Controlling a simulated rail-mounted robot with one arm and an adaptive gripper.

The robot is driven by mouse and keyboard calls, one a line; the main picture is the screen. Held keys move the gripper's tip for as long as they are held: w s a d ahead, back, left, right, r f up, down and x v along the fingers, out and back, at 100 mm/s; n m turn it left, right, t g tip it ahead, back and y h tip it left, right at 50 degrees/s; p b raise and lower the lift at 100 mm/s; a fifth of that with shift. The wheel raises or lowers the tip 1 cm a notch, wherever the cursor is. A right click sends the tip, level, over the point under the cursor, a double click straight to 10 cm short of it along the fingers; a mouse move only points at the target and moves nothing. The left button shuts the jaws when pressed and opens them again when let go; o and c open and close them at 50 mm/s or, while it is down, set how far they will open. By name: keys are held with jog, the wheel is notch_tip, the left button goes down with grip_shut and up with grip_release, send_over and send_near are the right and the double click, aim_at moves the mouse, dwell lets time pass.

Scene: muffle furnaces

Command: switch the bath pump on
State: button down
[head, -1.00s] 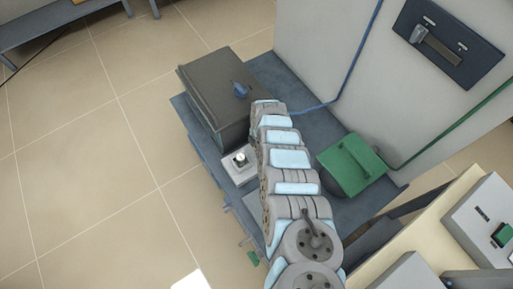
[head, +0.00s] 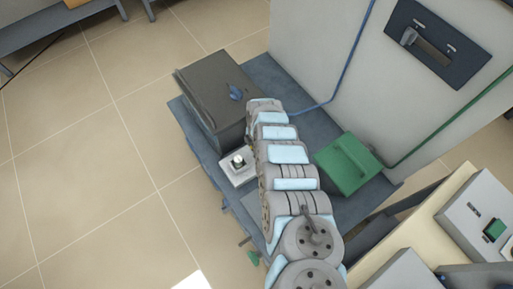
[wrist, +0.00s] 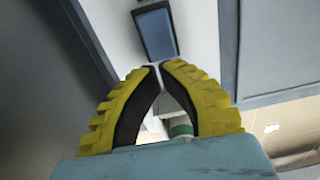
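A small white box with a round light-coloured top piece (head: 238,161) sits beside a dark grey box (head: 214,92) on the blue-grey bench. I cannot tell from the pictures which part is the bath pump. In the wrist view, a blue rectangular switch-like piece (wrist: 156,33) is set on a white surface just beyond my fingertips. My gripper (wrist: 158,65) has yellow ribbed fingers with dark inner pads; the tips are nearly together and hold nothing visible. In the head view my arm hides the gripper. Contact with the blue piece cannot be made out.
A green box (head: 347,163) stands on the bench (head: 262,72) right of my arm. A tall grey cabinet (head: 325,45) with a dark panel (head: 445,42) stands behind.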

jog(key=r+p, duration=0.1)
jog(key=r, duration=0.1)
jog(key=r+p, duration=0.2)
jog(key=shift+s+a+r, duration=0.1)
jog(key=shift+a+r, duration=0.05)
jog(key=shift+a, duration=0.05)
notch_tip(320, 180, up, 9)
jog(key=a+p, duration=0.1)
jog(key=p, duration=0.2)
jog(key=shift+s, duration=0.35)
jog(key=shift+a, duration=0.1)
